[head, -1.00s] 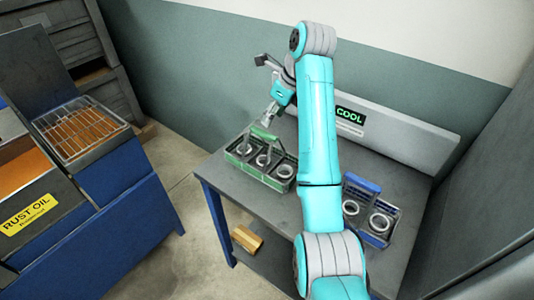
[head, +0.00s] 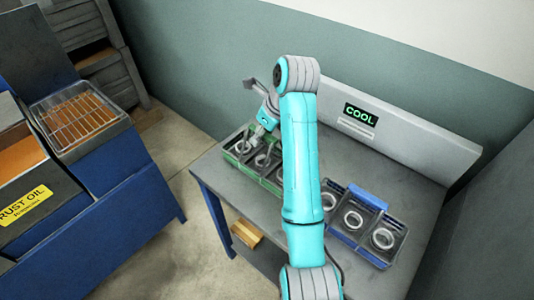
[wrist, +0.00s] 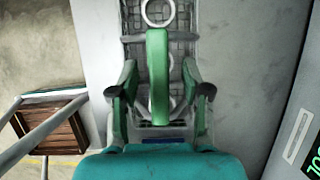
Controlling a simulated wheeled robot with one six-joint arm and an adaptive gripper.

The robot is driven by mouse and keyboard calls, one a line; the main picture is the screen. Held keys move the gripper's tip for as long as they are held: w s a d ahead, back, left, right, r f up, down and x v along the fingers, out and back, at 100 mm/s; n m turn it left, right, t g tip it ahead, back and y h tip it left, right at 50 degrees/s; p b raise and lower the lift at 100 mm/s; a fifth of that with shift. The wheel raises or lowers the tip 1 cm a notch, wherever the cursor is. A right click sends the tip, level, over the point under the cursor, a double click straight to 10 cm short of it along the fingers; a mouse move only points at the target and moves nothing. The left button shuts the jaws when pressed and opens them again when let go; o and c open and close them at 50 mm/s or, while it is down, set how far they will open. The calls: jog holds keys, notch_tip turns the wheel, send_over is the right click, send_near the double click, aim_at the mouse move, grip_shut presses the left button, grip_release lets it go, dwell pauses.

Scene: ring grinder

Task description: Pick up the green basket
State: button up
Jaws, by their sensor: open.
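The green basket (head: 232,157) stands on the left part of the grey table, holding metal rings; my arm hides its right side in the head view. In the wrist view its green handle (wrist: 158,50) runs lengthwise above the wire mesh and the rings. My gripper (head: 266,127) is right over the basket, pointing down. In the wrist view, my gripper (wrist: 160,85) is open, with one finger on each side of the handle. A gap shows on both sides; I cannot tell the exact height of the fingertips against the handle.
A blue basket (head: 368,197) with rings stands to the right on the same table (head: 300,140). Behind is a panel reading COOL (head: 360,115). The rust oil station (head: 25,205) stands at the left, across a floor gap. A wooden block (head: 246,233) lies below the table.

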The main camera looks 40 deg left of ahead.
grip_shut()
jog(key=shift+r, duration=0.1)
dwell(0.4)
